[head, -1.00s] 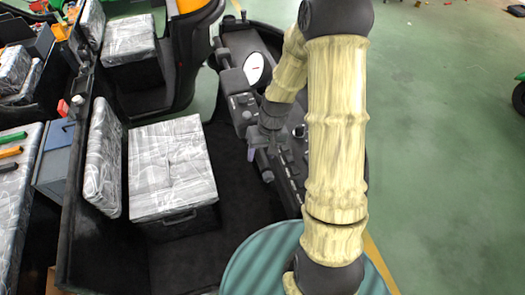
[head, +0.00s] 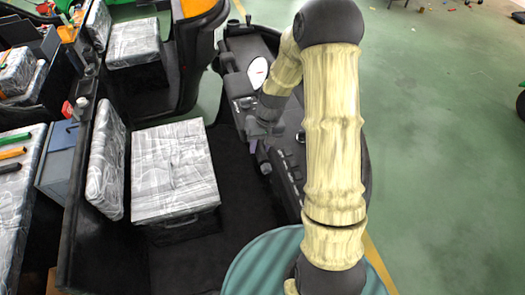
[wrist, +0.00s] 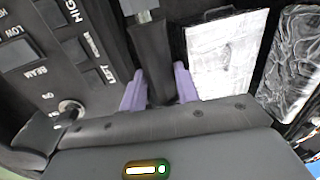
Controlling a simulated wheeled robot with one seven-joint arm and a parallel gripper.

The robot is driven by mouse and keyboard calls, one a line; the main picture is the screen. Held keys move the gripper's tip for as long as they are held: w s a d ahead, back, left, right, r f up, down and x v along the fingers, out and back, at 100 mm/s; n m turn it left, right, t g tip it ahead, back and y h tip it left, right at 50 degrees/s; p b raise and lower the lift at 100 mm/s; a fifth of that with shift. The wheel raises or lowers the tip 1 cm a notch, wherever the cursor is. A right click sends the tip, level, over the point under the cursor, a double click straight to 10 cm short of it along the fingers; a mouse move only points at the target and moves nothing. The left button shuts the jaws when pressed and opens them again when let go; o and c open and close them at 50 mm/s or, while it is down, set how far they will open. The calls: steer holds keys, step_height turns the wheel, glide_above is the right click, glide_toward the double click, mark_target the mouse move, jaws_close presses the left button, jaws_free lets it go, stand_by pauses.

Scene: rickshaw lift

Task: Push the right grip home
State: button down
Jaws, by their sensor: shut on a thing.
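The right grip (wrist: 153,60) is a black sleeve on a pale grey bar (wrist: 141,12) at the top of the wrist view. My gripper (wrist: 160,88) has two purple fingers, one on each side of the black sleeve, and is shut on it. In the head view my gripper (head: 257,147) is small, over the left side of the dark control panel (head: 290,165). The grip is too small and covered to make out there. I cannot tell how far the sleeve sits on the bar.
In the wrist view a labelled switch panel (wrist: 75,55) with a key switch (wrist: 70,108) lies close on the left. A wrapped seat (head: 172,170) and seat back (head: 105,160) stand left of my arm. Open green floor (head: 440,150) lies to the right.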

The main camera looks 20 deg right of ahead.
steer(key=shift+w+r, duration=0.25)
steer(key=shift+w, duration=0.05)
steer(key=c, duration=1.2)
jaws_free()
steer(key=shift+o, duration=0.8)
steer(key=shift+s+f, duration=0.1)
steer(key=shift+d, duration=0.1)
steer(key=d+r+b, duration=0.3)
steer(key=r+b, duration=0.1)
steer(key=r, duration=1.3)
steer(key=shift+d, duration=0.15)
